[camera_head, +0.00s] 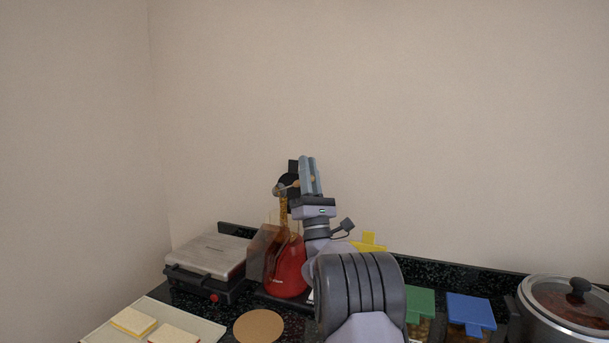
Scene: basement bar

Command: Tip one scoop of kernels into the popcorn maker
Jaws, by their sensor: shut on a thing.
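The red popcorn maker (290,274) stands on the dark counter, left of my arm, with a see-through amber part at its top. My gripper (297,181) is raised above it and is shut on the scoop (284,188). The scoop is small in view and partly covered by the gripper, and it looks tilted. A narrow stream of yellow-orange kernels (283,208) runs down from the scoop towards the top of the popcorn maker. I cannot see inside the popcorn maker or how much is left in the scoop.
A grey press grill (212,257) stands to the left. In front are a tray (201,327) with sponge-like slabs and a round brown board (258,326). Green (420,302), blue (470,309) and yellow (369,244) lidded containers and a lidded pot (560,318) are to the right.

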